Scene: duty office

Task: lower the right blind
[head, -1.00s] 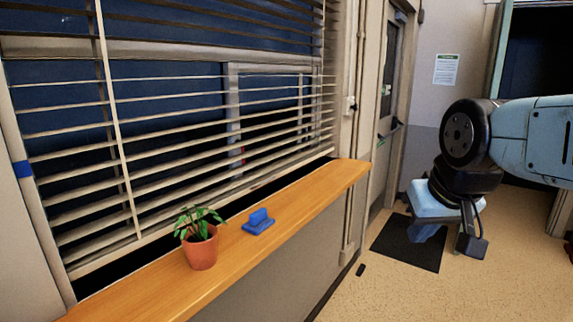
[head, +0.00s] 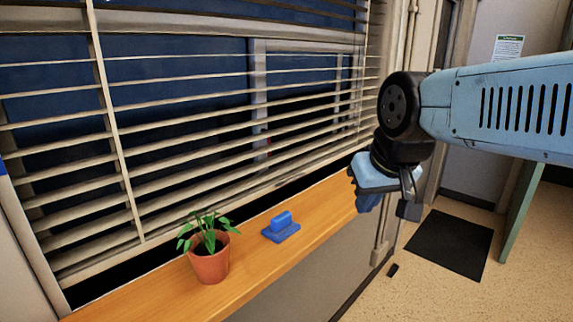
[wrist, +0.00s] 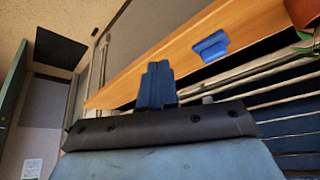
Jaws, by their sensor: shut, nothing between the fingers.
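A blind (head: 170,150) with pale open slats spans the window in the head view. Its lower edge is a little above the wooden sill, with a dark gap under it. I cannot tell whether it is the right blind. Its slats also show at the right edge of the wrist view (wrist: 295,128). No cord or wand can be made out clearly. My gripper (head: 368,203) is shut and empty, pointing down by the far end of the sill. Its blue fingers are together in the wrist view (wrist: 157,72).
The wooden sill (head: 315,208) holds a potted plant (head: 210,262) and a small blue object with a raised grip (head: 281,228). A dark mat (head: 450,244) lies on the floor beyond. A door stands at the back.

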